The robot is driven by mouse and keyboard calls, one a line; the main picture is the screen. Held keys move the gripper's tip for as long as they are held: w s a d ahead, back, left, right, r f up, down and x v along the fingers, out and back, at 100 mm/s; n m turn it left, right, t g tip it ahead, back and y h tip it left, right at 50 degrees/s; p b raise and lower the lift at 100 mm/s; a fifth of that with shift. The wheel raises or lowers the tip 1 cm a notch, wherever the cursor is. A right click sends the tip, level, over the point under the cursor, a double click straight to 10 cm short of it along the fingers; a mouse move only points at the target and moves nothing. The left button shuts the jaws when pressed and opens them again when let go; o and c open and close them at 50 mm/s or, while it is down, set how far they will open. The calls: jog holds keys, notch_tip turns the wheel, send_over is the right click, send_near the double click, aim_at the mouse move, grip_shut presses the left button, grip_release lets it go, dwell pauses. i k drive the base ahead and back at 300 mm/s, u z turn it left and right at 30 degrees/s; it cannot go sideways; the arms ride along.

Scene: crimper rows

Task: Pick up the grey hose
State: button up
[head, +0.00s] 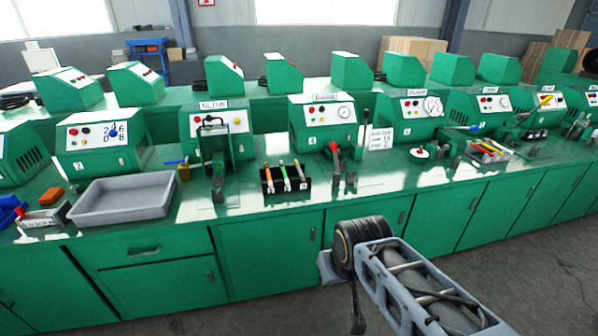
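I cannot make out a grey hose with certainty. Dark coiled hoses (14,101) lie on the back bench at the far left, but they look black. A dark bent shape (212,124) stands at the front of the machine signed SLOW (240,120), and I cannot tell whether it is a hose. My arm reaches in from the lower right, in front of the green bench (265,215). My gripper cannot be made out at the arm's end, and nothing held is visible.
On the front bench are a grey tray (92,215), an orange block (51,196), a black rack (303,193) with coloured handles, a red-handled lever (335,150), a sign (380,138) and a tool tray (468,151). Green machines line both benches. Grey floor (540,280) is clear at lower right.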

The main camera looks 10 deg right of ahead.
aim_at(297, 162)
jog(key=u, duration=0.35)
jog(key=k, duration=0.45)
jog(key=z, duration=0.7)
jog(key=i, duration=1.6)
jog(key=u, duration=0.9)
jog(key=i, duration=0.4)
jog(key=u, duration=0.3)
